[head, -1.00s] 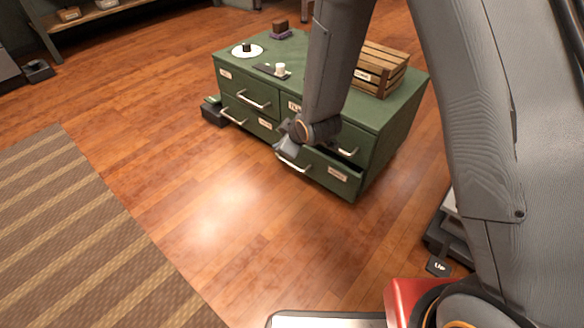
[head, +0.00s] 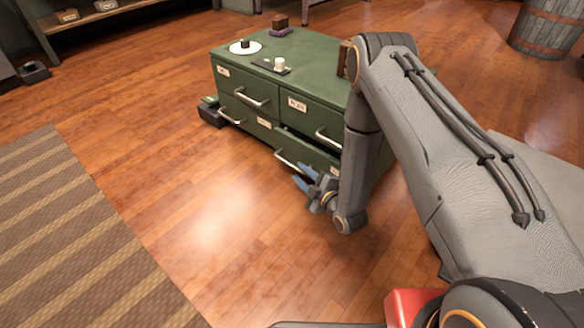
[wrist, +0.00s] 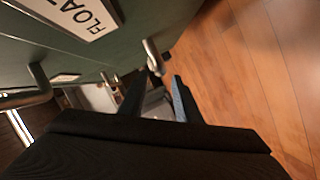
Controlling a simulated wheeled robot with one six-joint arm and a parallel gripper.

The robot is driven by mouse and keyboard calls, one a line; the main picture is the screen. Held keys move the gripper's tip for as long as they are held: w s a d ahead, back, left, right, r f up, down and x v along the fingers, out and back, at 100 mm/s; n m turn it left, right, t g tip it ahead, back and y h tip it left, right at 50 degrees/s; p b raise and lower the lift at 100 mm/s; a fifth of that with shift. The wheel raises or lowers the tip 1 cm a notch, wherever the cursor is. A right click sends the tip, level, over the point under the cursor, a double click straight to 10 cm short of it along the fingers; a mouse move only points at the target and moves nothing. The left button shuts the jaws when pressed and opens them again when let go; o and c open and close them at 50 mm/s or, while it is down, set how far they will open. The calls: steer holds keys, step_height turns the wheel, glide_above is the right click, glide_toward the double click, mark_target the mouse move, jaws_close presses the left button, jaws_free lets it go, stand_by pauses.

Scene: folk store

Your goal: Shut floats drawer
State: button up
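The green cabinet (head: 285,60) has several drawers with pale bar handles. Its lower right drawer (head: 318,157) stands partly pulled out, with a dark gap along its top; my arm covers its right part. In the wrist view, a label starting "FLOA" (wrist: 80,14) is close on a green drawer front. A handle (wrist: 152,57) lies just beyond my fingertips in that view. My gripper (head: 303,177) is open and empty, in front of the lower right drawer, fingers toward the cabinet. The fingers also show apart in the wrist view (wrist: 155,90).
The wooden floor in front is clear, with a striped rug (head: 75,235) at left.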

mark_target(294, 168)
steer(key=b+x, duration=0.3)
steer(key=x, duration=0.3)
steer(key=shift+w+a+f, duration=0.1)
steer(key=shift+w, duration=0.1)
jaws_close()
